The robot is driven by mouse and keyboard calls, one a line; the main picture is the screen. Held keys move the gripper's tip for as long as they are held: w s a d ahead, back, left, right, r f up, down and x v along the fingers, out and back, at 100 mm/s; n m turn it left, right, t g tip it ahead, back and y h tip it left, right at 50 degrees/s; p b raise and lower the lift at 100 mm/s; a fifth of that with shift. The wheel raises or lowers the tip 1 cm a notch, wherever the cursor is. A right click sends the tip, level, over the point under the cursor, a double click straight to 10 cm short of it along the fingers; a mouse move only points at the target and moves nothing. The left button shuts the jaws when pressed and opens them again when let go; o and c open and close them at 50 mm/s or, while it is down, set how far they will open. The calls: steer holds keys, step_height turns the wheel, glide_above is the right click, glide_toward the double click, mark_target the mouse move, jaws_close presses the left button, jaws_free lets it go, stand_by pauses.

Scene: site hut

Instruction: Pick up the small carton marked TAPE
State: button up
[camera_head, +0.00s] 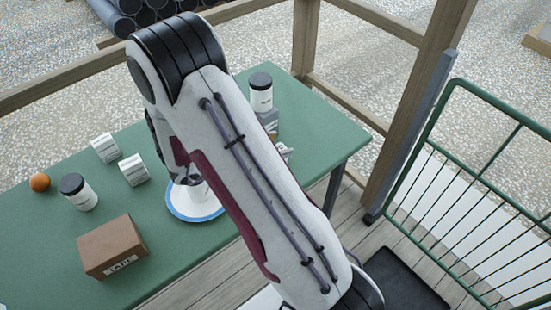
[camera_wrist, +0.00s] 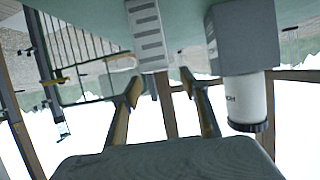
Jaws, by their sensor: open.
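The brown carton marked TAPE (camera_head: 113,247) sits on the green table at the front left in the head view, its label facing the front. It does not show in the wrist view. My gripper (camera_wrist: 158,84) is open in the wrist view, with nothing held between its fingers. It is hidden behind my arm in the head view. Beyond the fingertips is a white carton with grey stripes (camera_wrist: 147,35), beside a grey box (camera_wrist: 243,37) with a jar on it (camera_wrist: 248,98); the wrist picture is upside down.
The green table (camera_head: 40,240) also bears an orange (camera_head: 39,182), a dark-lidded jar (camera_head: 78,192), two small white cartons (camera_head: 106,148) (camera_head: 134,170) and a blue-rimmed plate (camera_head: 188,213) with a white item on it. A green wire frame (camera_head: 480,205) stands at right.

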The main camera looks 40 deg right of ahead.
steer(key=shift+f, duration=0.55)
steer(key=shift+f, duration=0.5)
steer(key=shift+x, duration=2.6)
steer(key=shift+a, duration=0.1)
steer(key=c, duration=1.1)
